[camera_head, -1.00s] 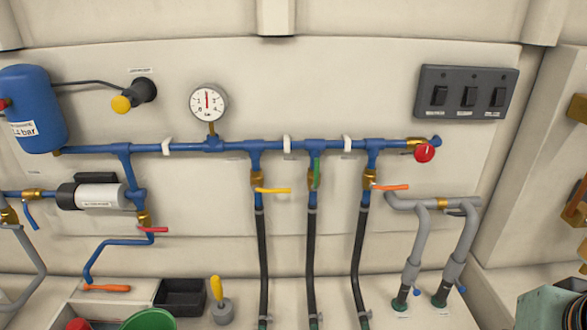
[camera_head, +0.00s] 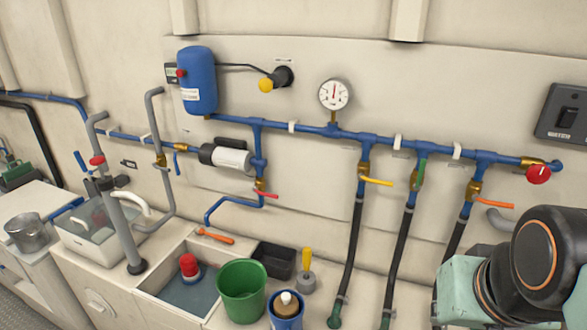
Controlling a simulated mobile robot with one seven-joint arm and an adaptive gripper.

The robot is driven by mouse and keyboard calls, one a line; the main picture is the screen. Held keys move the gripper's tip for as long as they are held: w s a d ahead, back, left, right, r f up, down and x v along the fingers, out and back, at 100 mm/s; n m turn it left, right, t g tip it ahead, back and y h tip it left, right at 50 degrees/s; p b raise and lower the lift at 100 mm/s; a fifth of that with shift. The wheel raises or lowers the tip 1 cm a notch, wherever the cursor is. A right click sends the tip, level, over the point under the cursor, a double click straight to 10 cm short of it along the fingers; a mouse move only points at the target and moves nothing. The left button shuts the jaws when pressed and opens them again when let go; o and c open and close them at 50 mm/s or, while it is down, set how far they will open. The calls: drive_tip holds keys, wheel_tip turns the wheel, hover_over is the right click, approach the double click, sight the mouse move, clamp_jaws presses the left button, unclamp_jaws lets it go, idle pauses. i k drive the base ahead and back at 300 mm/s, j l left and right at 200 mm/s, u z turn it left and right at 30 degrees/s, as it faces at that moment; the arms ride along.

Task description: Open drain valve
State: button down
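No label that I can read marks the drain valve, so I cannot tell which one it is. A red-lever valve (camera_head: 265,193) sits below the white-and-black pump (camera_head: 228,157), on a blue pipe that bends down toward the basin. A round red knob (camera_head: 538,174) is at the right end of the blue manifold (camera_head: 340,131). Yellow (camera_head: 376,181), green (camera_head: 420,173) and orange (camera_head: 496,204) levers sit on the hose drops between. The yellow and orange levers lie roughly crosswise; the green one stands along its pipe. My gripper is not in view.
My arm fills the lower right corner. A blue tank (camera_head: 198,80), a gauge (camera_head: 334,94) and a switch panel (camera_head: 567,117) are on the wall. A green bucket (camera_head: 242,289) and a blue container (camera_head: 286,312) stand in front of the black tray (camera_head: 273,260).

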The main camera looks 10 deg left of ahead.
sight(255, 190)
drive_tip(key=u, duration=1)
drive_tip(key=i+j+z, duration=0.3)
drive_tip(key=j, duration=0.2)
